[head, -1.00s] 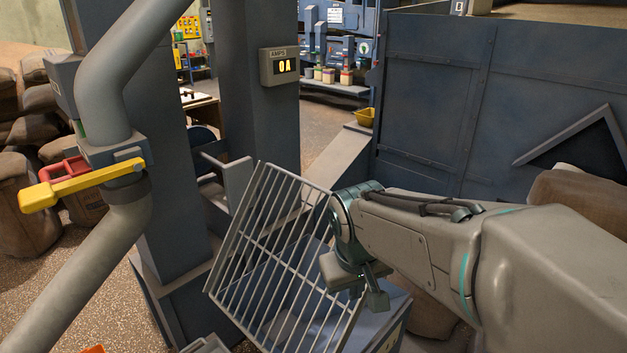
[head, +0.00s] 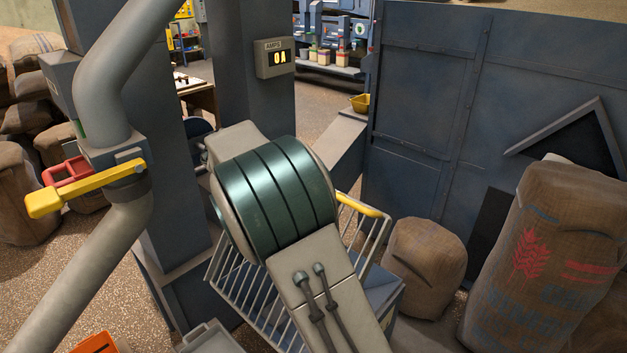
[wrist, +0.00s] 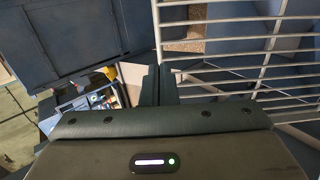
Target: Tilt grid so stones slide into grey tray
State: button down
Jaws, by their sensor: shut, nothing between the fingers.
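The barred metal grid (head: 238,285) is tilted above a blue box (head: 385,298), with a yellow handle (head: 360,206) along its upper edge. My arm covers the middle of the grid. The grid's bars (wrist: 235,45) also show in the wrist view. A grey tray-like edge (head: 212,338) shows at the bottom of the head view, mostly cut off. I see no stones. My gripper's housing (wrist: 160,130) fills the bottom of the wrist view, near the grid's bars.
A grey pipe with a yellow lever (head: 90,188) stands at the left. A blue pillar carries an AMPS display (head: 274,58) reading 0. Sacks (head: 425,255) stand at the right before a blue metal wall (head: 430,90). An orange object (head: 97,345) is at the bottom left.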

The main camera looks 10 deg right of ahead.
jog(key=p+x, duration=0.4)
jog(key=x, duration=0.9)
jog(key=shift+w+d+f, duration=0.1)
jog(key=shift+w+d, duration=0.05)
jog(key=shift+w, duration=0.15)
jog(key=shift+f, duration=0.15)
jog(key=shift+w+d, duration=0.1)
